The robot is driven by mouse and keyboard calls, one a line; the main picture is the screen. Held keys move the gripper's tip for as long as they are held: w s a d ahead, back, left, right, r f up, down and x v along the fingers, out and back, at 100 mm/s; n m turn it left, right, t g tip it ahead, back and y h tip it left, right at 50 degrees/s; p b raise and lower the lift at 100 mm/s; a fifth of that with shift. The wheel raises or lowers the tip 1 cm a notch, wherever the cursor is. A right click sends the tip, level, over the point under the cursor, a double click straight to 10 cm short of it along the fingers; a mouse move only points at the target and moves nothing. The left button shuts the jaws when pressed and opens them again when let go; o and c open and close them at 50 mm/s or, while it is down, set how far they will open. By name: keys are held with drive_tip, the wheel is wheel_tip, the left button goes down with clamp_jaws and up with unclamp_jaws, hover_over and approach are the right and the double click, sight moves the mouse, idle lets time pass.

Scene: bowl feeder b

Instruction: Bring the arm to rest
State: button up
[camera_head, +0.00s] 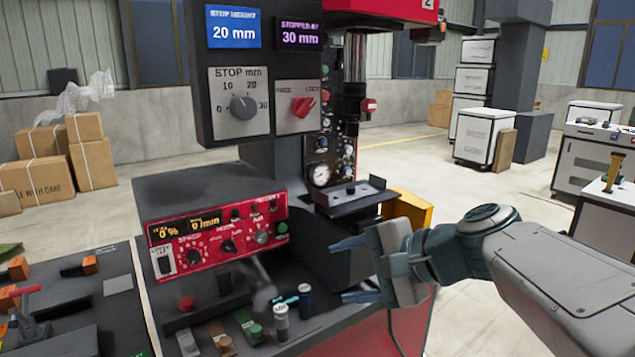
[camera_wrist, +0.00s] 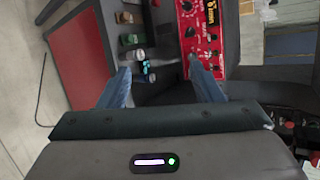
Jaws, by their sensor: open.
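My gripper (camera_head: 350,270) is at the right of the machine in the head view, pointing left, with its two blue fingers spread apart. Nothing is between the fingers. In the wrist view the fingertips of my gripper (camera_wrist: 160,75) are also wide apart, with the machine's dark base beyond them. My grey arm reaches in from the right. The machine's red control panel (camera_head: 215,240) shows lit displays and several knobs. The panel also shows in the wrist view (camera_wrist: 207,40).
Small bottles (camera_head: 281,322) and coloured blocks stand on the machine's front ledge, left of my gripper. A small dark platform (camera_head: 350,195) sits behind it. A yellow box (camera_head: 408,210) is close behind my wrist. Open floor lies at the right, before white cabinets (camera_head: 482,135).

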drive_tip(key=s+d+f+n+g+h+p, duration=0.4)
drive_tip(key=s+d+f+n+h+p, duration=0.1)
drive_tip(key=s+d+f+n+h, duration=0.4)
wheel_tip(320, 180, down, 3)
drive_tip(key=shift+s+d+r+n+h, duration=0.25)
drive_tip(key=shift+s+n, duration=0.25)
drive_tip(key=shift+s, duration=0.55)
